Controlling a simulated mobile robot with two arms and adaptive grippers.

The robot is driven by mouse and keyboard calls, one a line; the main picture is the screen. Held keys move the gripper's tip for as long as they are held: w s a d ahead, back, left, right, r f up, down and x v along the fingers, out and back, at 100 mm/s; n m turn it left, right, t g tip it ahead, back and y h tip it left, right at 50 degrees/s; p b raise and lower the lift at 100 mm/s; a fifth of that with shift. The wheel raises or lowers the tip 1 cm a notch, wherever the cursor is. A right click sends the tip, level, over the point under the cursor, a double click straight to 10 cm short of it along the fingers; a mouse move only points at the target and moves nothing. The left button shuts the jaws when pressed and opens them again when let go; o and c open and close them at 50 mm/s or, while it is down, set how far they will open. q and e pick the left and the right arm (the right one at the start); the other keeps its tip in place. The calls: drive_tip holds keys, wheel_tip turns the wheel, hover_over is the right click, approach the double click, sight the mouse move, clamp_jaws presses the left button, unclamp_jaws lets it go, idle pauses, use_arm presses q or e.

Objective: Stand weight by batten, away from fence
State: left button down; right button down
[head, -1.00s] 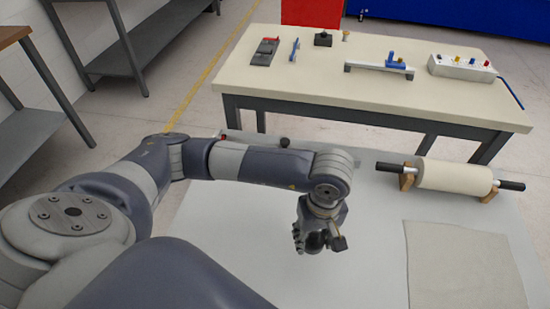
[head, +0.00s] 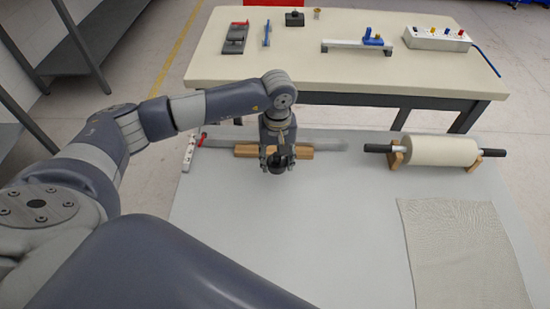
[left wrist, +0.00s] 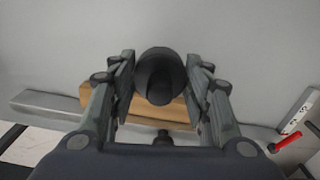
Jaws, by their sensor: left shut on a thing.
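My left gripper (head: 277,158) points down and is shut on the dark round weight (head: 277,171). In the left wrist view, the weight (left wrist: 160,75) sits between the two fingers. The wooden batten (head: 304,153) lies just behind the weight, partly hidden by the gripper; it also shows in the left wrist view (left wrist: 95,95). The grey metal fence (head: 328,144) runs along the batten's far side, so the weight is on the side away from the fence. I cannot tell whether the weight touches the batten or the surface. My right gripper is not in view.
A white strip (head: 189,153) and a red handle (head: 202,138) are at the fence's left end. The grey surface (head: 330,220) in front is clear. A workbench (head: 330,70) stands behind.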

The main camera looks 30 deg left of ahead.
sight(275, 162)
use_arm(q)
drive_tip(key=shift+w+a, duration=0.6)
drive_tip(key=shift+w, duration=0.05)
drive_tip(key=shift+f, duration=0.2)
drive_tip(key=shift+f+p, duration=0.3)
drive_tip(key=shift+f, duration=0.05)
wheel_tip(275, 162, down, 2)
drive_tip(key=shift+f, duration=0.45)
drive_tip(key=c, duration=0.8)
unclamp_jaws()
drive_tip(key=shift+c, duration=0.2)
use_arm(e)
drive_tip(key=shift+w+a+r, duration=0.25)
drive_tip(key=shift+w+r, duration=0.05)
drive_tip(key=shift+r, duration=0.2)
